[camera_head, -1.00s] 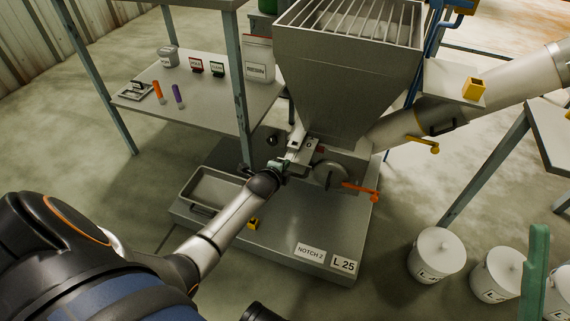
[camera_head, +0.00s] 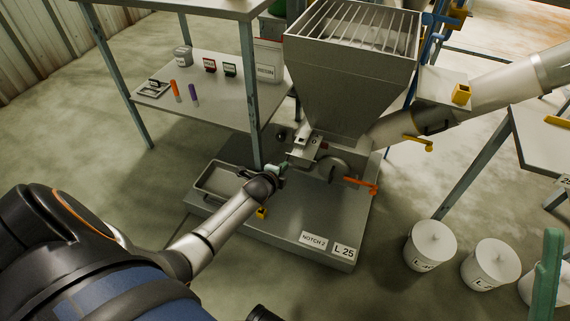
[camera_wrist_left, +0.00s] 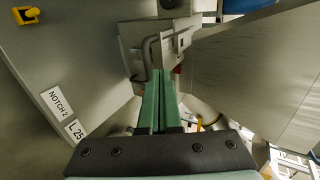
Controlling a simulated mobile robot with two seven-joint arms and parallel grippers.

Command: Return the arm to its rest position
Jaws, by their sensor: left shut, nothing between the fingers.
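My left arm reaches in from the left in the head view. Its gripper (camera_head: 281,169) is near the small metal outlet box (camera_head: 304,148) at the foot of the hopper (camera_head: 350,75). In the left wrist view the green fingers (camera_wrist_left: 160,95) lie together with nothing between them. They point at the outlet box, which has a dark handle (camera_wrist_left: 152,55); whether they touch it I cannot tell.
A steel platform (camera_head: 290,222) with an open tray (camera_head: 205,184) and an orange lever (camera_head: 361,185) lies under the hopper. A shelf table (camera_head: 215,105) holds small items at the left. White lidded buckets (camera_head: 430,245) stand at right. The floor between platform and buckets is clear.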

